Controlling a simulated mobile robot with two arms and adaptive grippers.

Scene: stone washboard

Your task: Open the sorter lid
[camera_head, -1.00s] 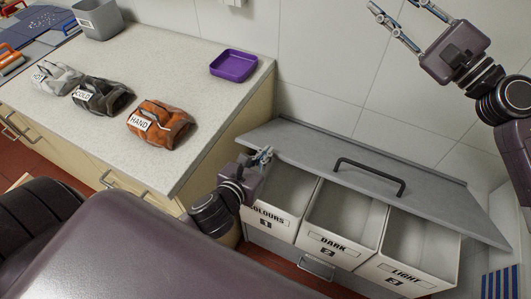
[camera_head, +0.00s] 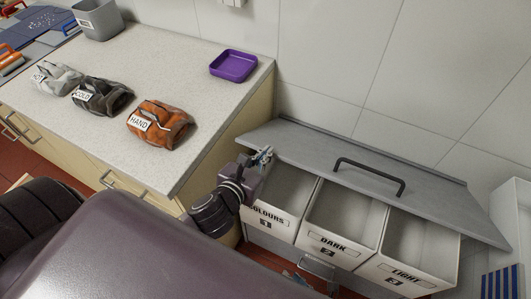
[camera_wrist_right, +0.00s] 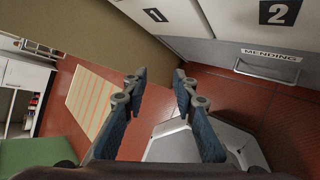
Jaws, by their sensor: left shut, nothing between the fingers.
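The sorter's grey lid (camera_head: 320,160) with its dark bar handle (camera_head: 371,178) stands tilted up in the head view. Below it the white bins for colours (camera_head: 266,217), dark (camera_head: 330,246) and light (camera_head: 403,274) show open at the top. My left gripper (camera_head: 266,154) is shut and empty at the lid's left front corner; whether it touches the lid is unclear. My right gripper (camera_head: 300,278) is low in front of the bins, partly hidden by my body. In the right wrist view its fingers (camera_wrist_right: 160,75) are apart with nothing between them.
The counter (camera_head: 190,70) at left carries a purple tray (camera_head: 234,65), a grey bin (camera_head: 98,18) and several labelled bundles, the orange one (camera_head: 162,123) nearest. The mending drawer handle (camera_wrist_right: 267,69) is right of my right fingers. Red floor (camera_wrist_right: 285,120) lies below.

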